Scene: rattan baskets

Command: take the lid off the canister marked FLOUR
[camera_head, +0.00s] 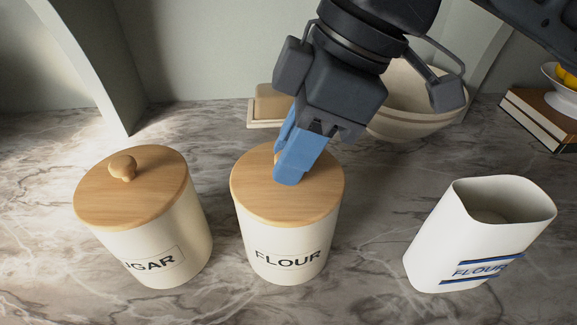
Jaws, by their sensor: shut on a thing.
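The cream canister marked FLOUR (288,259) stands upright on the marble counter, in the middle of the head view. Its round wooden lid (257,195) sits on its top. My gripper (288,165) comes down from above with its blue fingers shut on the lid's knob, which is mostly hidden behind the fingers. A second vessel marked FLOUR (478,240), white with blue stripes, stands at the right. It has no lid and its top is open.
A cream canister whose label reads as SUGAR (150,262) stands at the left with its knobbed wooden lid (120,197) on. Behind my gripper are a butter dish (268,106) and a cream bowl (405,120). Books (535,118) lie at the far right. Bare counter lies in front.

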